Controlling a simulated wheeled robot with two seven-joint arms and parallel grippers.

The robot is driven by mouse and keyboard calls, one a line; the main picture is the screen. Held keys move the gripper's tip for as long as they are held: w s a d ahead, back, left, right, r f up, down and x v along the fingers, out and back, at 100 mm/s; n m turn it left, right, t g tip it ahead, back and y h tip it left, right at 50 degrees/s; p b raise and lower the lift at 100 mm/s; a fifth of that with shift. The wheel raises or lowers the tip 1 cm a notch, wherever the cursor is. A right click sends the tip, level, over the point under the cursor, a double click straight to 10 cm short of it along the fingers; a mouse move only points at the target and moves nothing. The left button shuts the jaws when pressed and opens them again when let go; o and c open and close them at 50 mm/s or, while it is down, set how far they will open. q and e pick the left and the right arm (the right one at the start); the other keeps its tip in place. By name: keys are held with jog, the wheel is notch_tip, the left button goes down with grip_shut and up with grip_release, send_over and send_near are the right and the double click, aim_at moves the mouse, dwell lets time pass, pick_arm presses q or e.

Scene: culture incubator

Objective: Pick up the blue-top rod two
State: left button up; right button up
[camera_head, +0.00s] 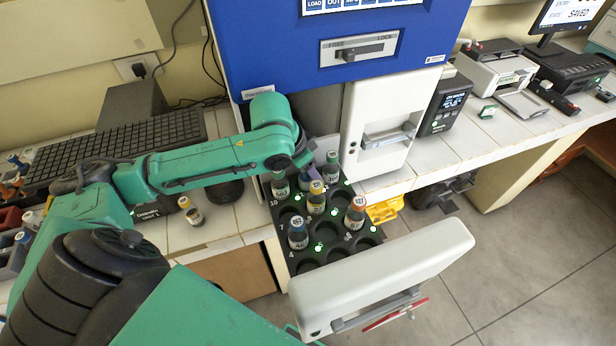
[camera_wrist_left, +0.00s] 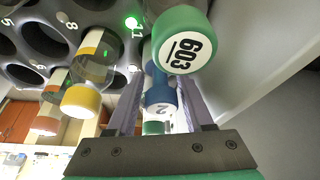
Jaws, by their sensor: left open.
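My left gripper (camera_head: 312,178) is over the back part of the black rack in the pulled-out drawer. In the left wrist view its two fingers (camera_wrist_left: 162,78) stand apart. A rod with a blue top (camera_wrist_left: 160,96) marked "2" shows between them, with a white and green part below. The gripper largely hides this rod in the head view, and I cannot tell whether the fingers touch it. Another blue-topped bottle (camera_head: 298,234) stands at the rack's left side. My right gripper is not in view.
The rack (camera_head: 306,262) also holds yellow-capped (camera_head: 316,200), orange-capped (camera_head: 355,212) and green-capped (camera_head: 332,168) bottles, with several empty holes. The white drawer front (camera_head: 385,280) is in front. A small yellow-capped bottle (camera_head: 191,211) stands on the counter at left.

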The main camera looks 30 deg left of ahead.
pick_arm(q)
jog(key=shift+a+f, duration=0.15)
jog(key=shift+f, duration=0.15)
grip_shut()
